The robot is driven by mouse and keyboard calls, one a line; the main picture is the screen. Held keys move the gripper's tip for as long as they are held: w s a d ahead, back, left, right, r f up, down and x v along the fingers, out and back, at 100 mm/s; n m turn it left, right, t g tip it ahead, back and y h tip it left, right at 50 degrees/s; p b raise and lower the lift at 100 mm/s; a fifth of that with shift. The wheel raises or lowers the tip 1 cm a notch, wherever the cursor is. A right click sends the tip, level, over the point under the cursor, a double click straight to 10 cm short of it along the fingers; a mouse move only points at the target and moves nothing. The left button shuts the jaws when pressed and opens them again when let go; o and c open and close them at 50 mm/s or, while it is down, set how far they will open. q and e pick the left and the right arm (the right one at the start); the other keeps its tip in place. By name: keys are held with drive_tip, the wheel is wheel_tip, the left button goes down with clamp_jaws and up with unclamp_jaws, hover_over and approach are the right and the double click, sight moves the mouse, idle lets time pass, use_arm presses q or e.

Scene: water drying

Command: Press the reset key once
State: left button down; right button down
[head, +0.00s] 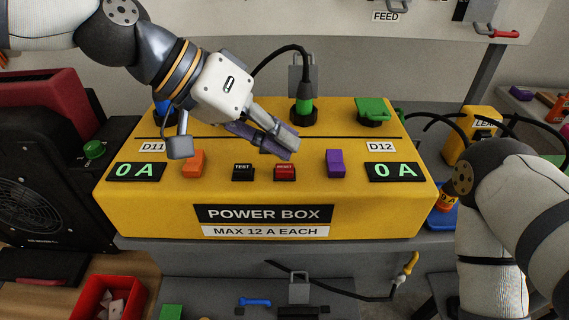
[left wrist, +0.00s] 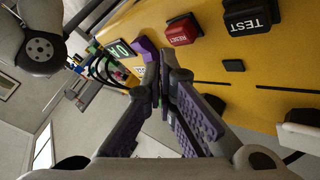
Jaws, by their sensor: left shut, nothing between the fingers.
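The red reset key (head: 285,173) sits on the front of the yellow power box (head: 290,218), between the black test key (head: 243,172) and a purple switch (head: 336,163). My left gripper (head: 288,148) is shut and empty, its fingertips just above and behind the reset key in the head view. In the left wrist view the reset key (left wrist: 182,31) lies beyond the shut fingertips (left wrist: 163,55), with the test key (left wrist: 250,17) to its right. A gap shows between fingertips and key there. My right gripper is out of view.
An orange switch (head: 194,163) stands left of the test key. Both displays, left (head: 137,171) and right (head: 395,171), read 0 A.

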sight(282, 164)
use_arm(q)
drive_tip(key=shift+f, duration=0.1)
drive_tip(key=shift+f, duration=0.35)
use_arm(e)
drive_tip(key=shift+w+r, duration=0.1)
use_arm(q)
drive_tip(key=shift+f, duration=0.4)
idle(0.4)
drive_tip(key=shift+r, duration=0.1)
drive_tip(key=shift+r+p, duration=0.5)
drive_tip(key=shift+r, duration=0.25)
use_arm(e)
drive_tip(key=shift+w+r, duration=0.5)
use_arm(q)
drive_tip(key=shift+r, duration=0.1)
